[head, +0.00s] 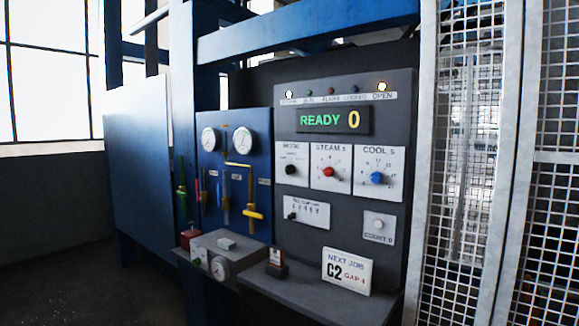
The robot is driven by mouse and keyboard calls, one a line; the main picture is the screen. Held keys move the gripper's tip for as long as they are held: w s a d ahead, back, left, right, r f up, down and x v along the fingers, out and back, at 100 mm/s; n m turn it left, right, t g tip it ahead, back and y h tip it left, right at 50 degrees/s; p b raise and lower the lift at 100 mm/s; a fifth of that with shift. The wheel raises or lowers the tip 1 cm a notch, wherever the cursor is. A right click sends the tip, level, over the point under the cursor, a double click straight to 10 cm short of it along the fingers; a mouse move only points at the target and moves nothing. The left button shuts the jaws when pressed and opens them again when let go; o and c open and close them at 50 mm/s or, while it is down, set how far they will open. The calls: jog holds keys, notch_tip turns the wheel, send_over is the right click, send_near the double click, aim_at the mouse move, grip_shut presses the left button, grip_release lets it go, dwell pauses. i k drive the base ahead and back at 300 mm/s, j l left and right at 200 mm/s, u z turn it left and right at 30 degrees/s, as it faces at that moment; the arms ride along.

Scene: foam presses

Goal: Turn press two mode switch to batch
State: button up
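A grey press control panel (258,165) stands in the middle of the head view. Its mode switch (290,169) is a small black knob on a white plate labelled MODE, at the panel's upper left. The knob's pointing direction is too small to tell. The display (335,120) above it reads READY 0. A red STEAM knob (328,171) and a blue COOL knob (376,178) sit to the right of the mode switch. No press number is legible. My gripper is not in view.
A blue board (262,130) left of the panel carries two gauges and coloured valve handles. A shelf (340,305) below holds a NEXT JOB C2 card (347,271) and a small stamp-like block (277,262). Mesh guarding (465,200) stands at right.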

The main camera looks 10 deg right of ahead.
aim_at(290, 169)
jog(key=i+j, duration=0.2)
jog(key=i, duration=0.35)
jog(key=i+j+u, duration=0.1)
jog(key=i, duration=0.45)
jog(key=i+j, duration=0.3)
jog(key=i, duration=0.2)
jog(key=i+j+u, duration=0.1)
jog(key=i, duration=0.45)
